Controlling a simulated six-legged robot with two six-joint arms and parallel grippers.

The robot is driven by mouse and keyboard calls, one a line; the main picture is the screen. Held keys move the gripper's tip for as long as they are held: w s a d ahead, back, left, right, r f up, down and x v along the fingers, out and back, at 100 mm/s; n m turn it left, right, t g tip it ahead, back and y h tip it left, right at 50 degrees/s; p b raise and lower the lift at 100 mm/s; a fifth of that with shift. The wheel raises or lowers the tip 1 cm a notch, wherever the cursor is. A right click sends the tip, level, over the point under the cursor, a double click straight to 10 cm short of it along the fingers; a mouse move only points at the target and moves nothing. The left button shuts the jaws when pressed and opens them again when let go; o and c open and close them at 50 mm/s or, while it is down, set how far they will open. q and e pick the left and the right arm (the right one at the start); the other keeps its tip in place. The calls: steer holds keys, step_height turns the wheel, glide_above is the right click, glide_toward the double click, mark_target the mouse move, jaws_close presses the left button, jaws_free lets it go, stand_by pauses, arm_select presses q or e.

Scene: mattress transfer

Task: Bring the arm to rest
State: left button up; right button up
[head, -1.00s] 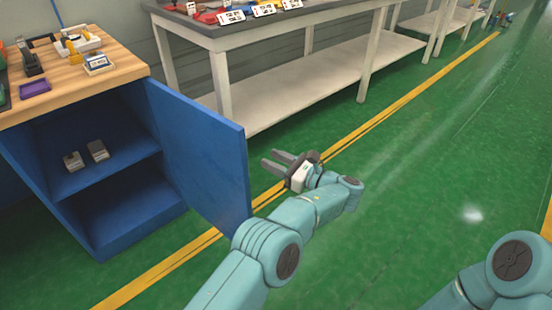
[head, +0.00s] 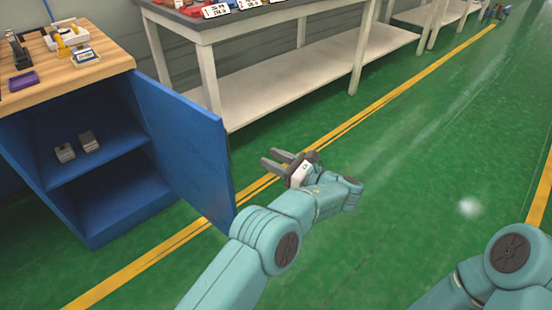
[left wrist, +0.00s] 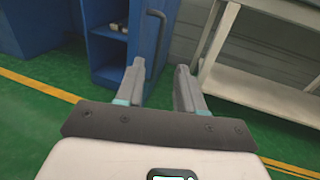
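My left gripper (head: 280,160) is in the middle of the head view, above the green floor and to the right of the open cabinet door. Its two fingers are apart with nothing between them. In the left wrist view the same gripper (left wrist: 160,85) shows its fingers spread and empty. My right arm shows only in part at the lower right of the head view; its gripper is out of the picture.
The blue cabinet door (head: 185,145) stands open at left, close to my left arm. Two small grey items (head: 78,146) lie on the cabinet's shelf. A long white table (head: 270,85) stands behind. The green floor (head: 420,150) at right is clear.

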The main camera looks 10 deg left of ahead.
arm_select(q)
steer(key=shift+w+f, duration=0.1)
steer(key=shift+f, duration=0.15)
steer(key=s+a+f+g+h, duration=0.1)
steer(key=s+f+g+h, duration=0.15)
steer(key=f, duration=0.55)
steer(key=s+a+f+n+g+h, duration=0.1)
steer(key=s+f+h, duration=0.3)
steer(key=f, duration=0.3)
steer(key=s+a+f+g+h, duration=0.1)
steer(key=s+a+f+h, duration=0.15)
steer(key=f, duration=0.55)
steer(key=s+d+f+n+g+h, duration=0.2)
steer(key=s+f+n+h, duration=0.1)
steer(key=s, duration=0.3)
steer(key=s+d+f+n+g+h, duration=0.2)
steer(key=s+f+h, duration=0.1)
steer(key=s, duration=0.4)
steer(key=s+r+n+t+h, duration=0.3)
steer(key=s+n+h, duration=0.3)
steer(key=s+n, duration=1.05)
steer(key=w+d+r+n+p, duration=0.1)
steer(key=w+r+p, duration=0.2)
steer(key=r+p, duration=2.4)
steer(key=shift+d+n, duration=0.15)
steer(key=shift+n, duration=0.2)
steer(key=shift+g, duration=0.25)
